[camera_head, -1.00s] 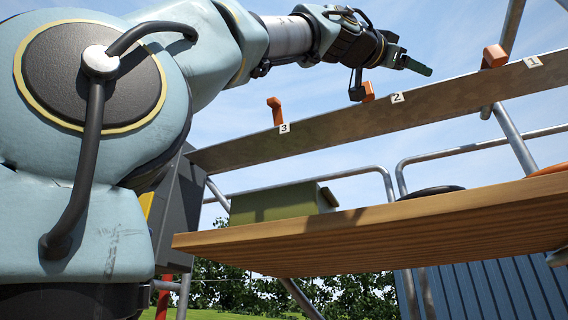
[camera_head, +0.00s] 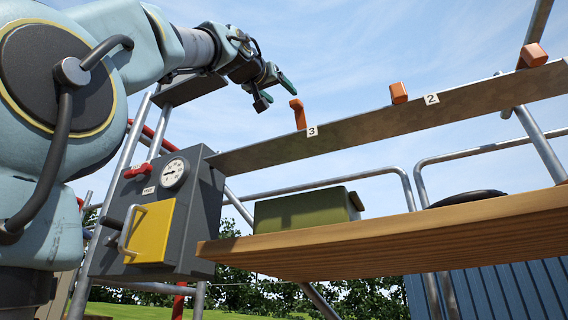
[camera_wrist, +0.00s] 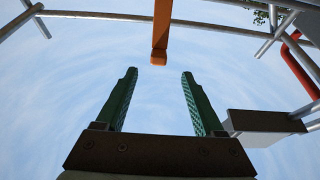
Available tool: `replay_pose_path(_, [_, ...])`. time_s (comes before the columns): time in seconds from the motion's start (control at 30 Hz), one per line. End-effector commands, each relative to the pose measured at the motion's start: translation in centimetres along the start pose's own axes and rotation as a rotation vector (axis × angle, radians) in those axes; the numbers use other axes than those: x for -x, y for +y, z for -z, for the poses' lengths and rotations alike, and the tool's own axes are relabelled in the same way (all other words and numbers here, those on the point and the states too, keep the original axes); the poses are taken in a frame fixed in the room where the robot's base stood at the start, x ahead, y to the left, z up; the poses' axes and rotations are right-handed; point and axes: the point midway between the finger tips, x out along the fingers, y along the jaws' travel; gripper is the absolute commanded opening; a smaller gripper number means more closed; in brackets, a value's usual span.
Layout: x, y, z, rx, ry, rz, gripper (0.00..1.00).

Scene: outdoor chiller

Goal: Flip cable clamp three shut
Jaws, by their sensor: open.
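Cable clamp three is the orange lever (camera_head: 298,113) beside the label "3" (camera_head: 311,131) on the slanted metal rail (camera_head: 370,127). It stands up from the rail with a bent top. My gripper (camera_head: 284,80) is above and slightly left of it, apart from it in the head view. In the wrist view the green fingers (camera_wrist: 160,92) are spread with nothing between them. An orange lever (camera_wrist: 160,40), likely clamp three, hangs into that view beyond the fingertips, centred between them. Its lower base is not clear there.
Orange clamps two (camera_head: 399,92) and one (camera_head: 533,55) sit farther right along the rail. Below are a wooden shelf (camera_head: 390,238), a green box (camera_head: 303,208) and a dark round object (camera_head: 467,198). A grey control box (camera_head: 205,215) with a yellow door stands left. Metal railings surround the area.

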Motion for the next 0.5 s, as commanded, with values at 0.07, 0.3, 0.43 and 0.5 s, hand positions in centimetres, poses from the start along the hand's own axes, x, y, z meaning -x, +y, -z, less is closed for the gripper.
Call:
replay_pose_path(0.07, [-1.1, 0.1, 0.5, -0.001, -0.002, -0.001, 0.70])
replay_pose_path(0.3, [-4.2, 0.1, 0.7, -0.002, -0.002, -0.002, 0.70])
replay_pose_path(0.43, [-5.6, 0.1, 0.6, -0.002, -0.003, -0.003, 0.70])
replay_pose_path(0.5, [-6.3, 0.1, 0.6, -0.002, -0.002, -0.003, 0.70])
